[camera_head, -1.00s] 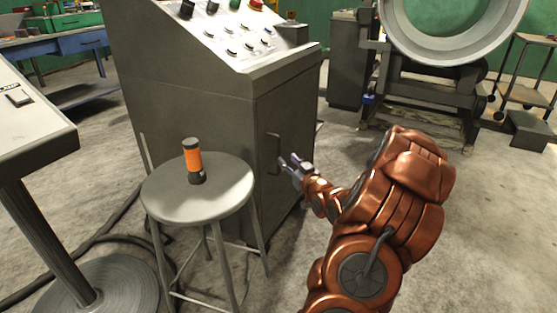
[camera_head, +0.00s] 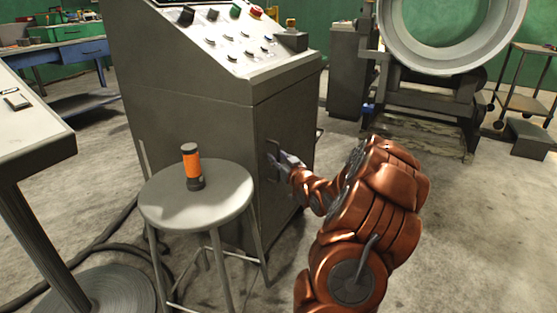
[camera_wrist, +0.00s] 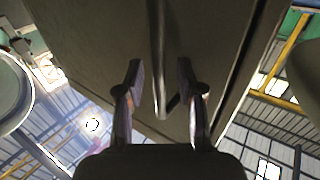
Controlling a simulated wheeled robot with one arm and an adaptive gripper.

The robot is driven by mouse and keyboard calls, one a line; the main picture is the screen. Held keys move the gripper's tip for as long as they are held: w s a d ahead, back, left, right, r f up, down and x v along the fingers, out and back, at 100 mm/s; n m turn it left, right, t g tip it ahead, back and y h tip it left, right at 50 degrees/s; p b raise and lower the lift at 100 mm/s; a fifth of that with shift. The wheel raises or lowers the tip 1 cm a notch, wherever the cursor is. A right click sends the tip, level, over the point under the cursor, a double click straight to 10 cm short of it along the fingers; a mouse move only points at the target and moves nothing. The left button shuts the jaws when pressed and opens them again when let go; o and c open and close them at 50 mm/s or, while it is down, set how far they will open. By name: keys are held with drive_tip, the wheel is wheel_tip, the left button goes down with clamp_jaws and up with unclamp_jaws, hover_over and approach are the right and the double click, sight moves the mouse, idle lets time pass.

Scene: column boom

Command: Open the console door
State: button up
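The grey console (camera_head: 190,105) has a door (camera_head: 290,140) on its right-hand face, and the door looks shut. A dark bar handle (camera_head: 272,158) stands upright near the door's left edge. My gripper (camera_head: 279,163) is at the handle. In the wrist view, my gripper (camera_wrist: 160,80) has its two fingers apart, one on each side of the handle (camera_wrist: 157,60). Gaps show between the handle and both fingers, so I see no grip on it. The handle's lower end (camera_wrist: 172,108) shows between the fingers.
A round grey stool (camera_head: 220,200) stands close to the left of my arm, with an orange and black flashlight (camera_head: 192,168) on it. A light table (camera_head: 30,140) is at the far left. Cables lie on the floor behind the stool.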

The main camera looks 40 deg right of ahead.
clamp_jaws()
idle(0.7)
